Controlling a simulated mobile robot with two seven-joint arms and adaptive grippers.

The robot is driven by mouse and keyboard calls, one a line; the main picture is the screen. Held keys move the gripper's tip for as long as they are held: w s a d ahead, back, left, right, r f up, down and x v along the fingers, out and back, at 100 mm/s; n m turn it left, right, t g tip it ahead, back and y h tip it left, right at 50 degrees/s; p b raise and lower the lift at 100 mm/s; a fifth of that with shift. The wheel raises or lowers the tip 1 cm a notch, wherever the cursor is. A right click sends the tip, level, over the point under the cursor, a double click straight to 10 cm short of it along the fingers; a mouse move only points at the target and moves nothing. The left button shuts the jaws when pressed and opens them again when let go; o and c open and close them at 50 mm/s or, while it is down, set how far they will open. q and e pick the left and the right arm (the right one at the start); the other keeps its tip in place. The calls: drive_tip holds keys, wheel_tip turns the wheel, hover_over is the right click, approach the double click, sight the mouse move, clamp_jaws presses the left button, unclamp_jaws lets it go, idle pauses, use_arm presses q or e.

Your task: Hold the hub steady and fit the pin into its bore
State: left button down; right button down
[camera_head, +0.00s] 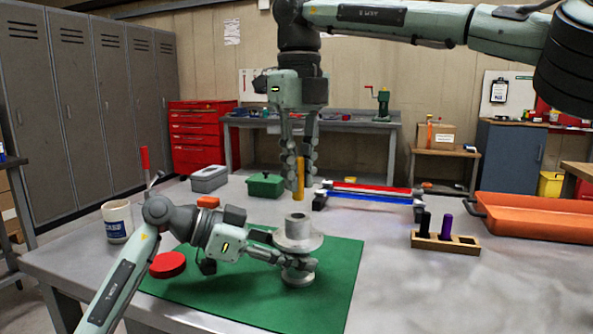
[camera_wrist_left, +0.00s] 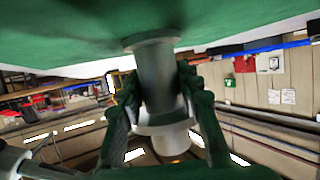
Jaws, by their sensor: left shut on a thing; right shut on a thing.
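The grey flanged hub (camera_head: 298,241) stands upright on the green mat (camera_head: 335,285), its round top facing up. My left gripper (camera_head: 298,265) is shut on the hub's lower part, below the wide flange. In the left wrist view the hub (camera_wrist_left: 155,72) sits between both fingers of that gripper (camera_wrist_left: 160,95). The yellow-orange pin (camera_head: 299,188) hangs upright in my right gripper (camera_head: 299,174), which is shut on its upper part. In the head view the pin's lower end appears just above the hub's top, with a small gap. The inside of the bore is hardly visible.
A wooden rack (camera_head: 445,241) holding a black and a purple pin stands to the right, near an orange tray (camera_head: 535,217). A red disc (camera_head: 168,265) and a mug (camera_head: 117,222) are at left. Red and blue bars (camera_head: 370,191) and a green box (camera_head: 266,185) lie behind.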

sight(298, 199)
drive_tip(key=shift+f, duration=2.45)
use_arm(q)
drive_tip(key=shift+r, duration=0.1)
use_arm(e)
drive_tip(key=shift+s+f, duration=0.1)
drive_tip(key=shift+f, duration=0.25)
use_arm(q)
drive_tip(key=shift+s+r, duration=0.1)
drive_tip(key=shift+s, duration=0.05)
use_arm(e)
drive_tip(key=shift+f, duration=0.25)
drive_tip(key=c, duration=1.4)
unclamp_jaws()
drive_tip(key=shift+r, duration=0.1)
wheel_tip(298, 199, up, 12)
drive_tip(key=shift+r, duration=0.1)
